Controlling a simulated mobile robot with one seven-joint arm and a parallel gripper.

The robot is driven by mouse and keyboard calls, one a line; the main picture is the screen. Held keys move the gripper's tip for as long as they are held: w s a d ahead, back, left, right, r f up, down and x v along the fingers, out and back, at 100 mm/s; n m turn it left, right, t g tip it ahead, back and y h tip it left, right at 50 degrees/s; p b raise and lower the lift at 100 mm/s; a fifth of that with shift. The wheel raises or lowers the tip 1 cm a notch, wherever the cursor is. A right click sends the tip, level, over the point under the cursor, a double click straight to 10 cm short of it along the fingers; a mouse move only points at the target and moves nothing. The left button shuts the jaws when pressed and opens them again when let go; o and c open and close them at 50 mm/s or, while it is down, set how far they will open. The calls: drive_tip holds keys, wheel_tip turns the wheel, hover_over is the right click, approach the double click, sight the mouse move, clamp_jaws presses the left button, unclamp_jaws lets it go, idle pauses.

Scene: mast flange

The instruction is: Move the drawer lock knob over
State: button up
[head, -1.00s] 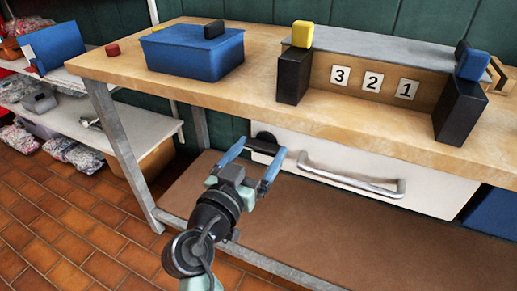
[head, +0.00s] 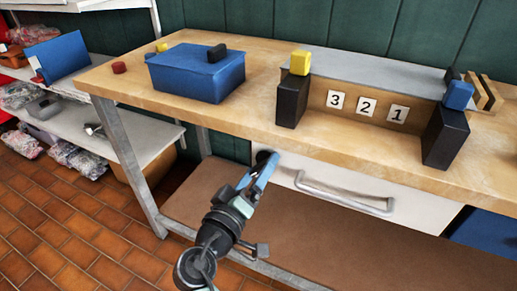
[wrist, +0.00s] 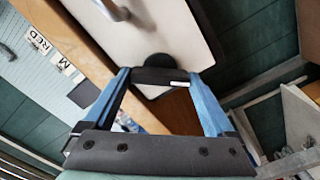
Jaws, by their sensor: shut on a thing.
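The drawer lock knob is a black round disc (head: 263,156) with a black bar, at the left end of the white drawer front (head: 340,190). In the wrist view the bar (wrist: 160,76) spans between my blue fingertips, with the disc (wrist: 155,60) just behind it. My gripper (head: 264,168) is shut on the ends of the bar. In the head view its fingers line up edge-on, so the near one hides most of the bar. The drawer looks closed under the bench top.
The silver drawer handle (head: 345,194) is right of the knob. The wooden bench top (head: 250,112) overhangs above, carrying a blue box (head: 197,75) and black blocks. A bench leg (head: 130,158) stands to the left. The brown lower shelf (head: 330,238) is clear.

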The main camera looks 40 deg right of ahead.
drive_tip(key=n+p, duration=0.3)
drive_tip(key=n, duration=0.1)
drive_tip(key=shift+r, duration=0.15)
drive_tip(key=shift+n+p, duration=0.9)
drive_tip(key=shift+n, duration=0.9)
drive_tip(key=shift+f+n, duration=0.2)
drive_tip(key=shift+n, duration=0.1)
drive_tip(key=o, duration=1.1)
drive_tip(key=shift+c, duration=0.2)
